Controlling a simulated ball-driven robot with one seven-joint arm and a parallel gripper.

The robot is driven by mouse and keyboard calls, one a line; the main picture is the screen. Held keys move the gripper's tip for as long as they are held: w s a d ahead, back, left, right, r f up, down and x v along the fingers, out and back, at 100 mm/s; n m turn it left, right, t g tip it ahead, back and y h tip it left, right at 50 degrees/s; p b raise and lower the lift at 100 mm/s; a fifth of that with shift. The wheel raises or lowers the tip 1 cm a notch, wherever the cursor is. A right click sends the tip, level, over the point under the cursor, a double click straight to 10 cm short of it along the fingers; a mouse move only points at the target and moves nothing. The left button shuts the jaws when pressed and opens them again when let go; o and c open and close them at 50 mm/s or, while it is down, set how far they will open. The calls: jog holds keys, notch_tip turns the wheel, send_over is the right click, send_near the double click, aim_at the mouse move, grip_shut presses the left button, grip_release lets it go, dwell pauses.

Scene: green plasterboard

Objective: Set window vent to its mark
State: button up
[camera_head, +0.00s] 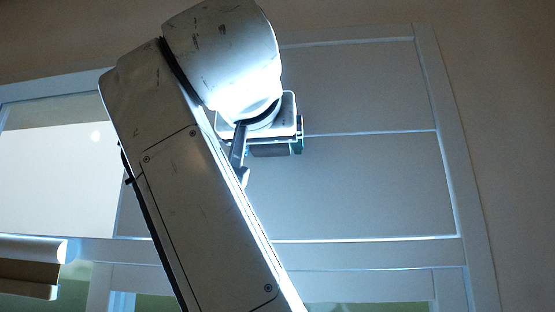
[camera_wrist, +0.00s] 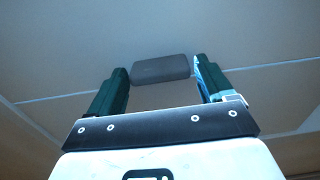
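A dark grey rectangular block (camera_wrist: 160,69) lies between the tips of my gripper (camera_wrist: 163,75) in the wrist view. It looks like a handle or tab of the vent, but I cannot tell for sure. The two green fingers stand wide apart at its sides, with a narrow gap at the right; on the left I cannot tell whether they touch. In the head view the block (camera_head: 269,151) shows just below my gripper (camera_head: 275,143), in front of a pale framed panel (camera_head: 350,185). My arm hides the panel's left part. I see no clear mark.
The pale frame (camera_head: 445,130) runs around the panel, with thin strips crossing it. At the left is a bright white pane (camera_head: 60,180), with a white roll-like thing (camera_head: 30,249) below it. A brown wall (camera_head: 510,120) is at the right.

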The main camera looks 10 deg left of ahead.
jog(key=c, duration=1.3)
jog(key=shift+o, duration=0.2)
jog(key=shift+s+d+f+b, duration=0.1)
jog(key=shift+b, duration=0.2)
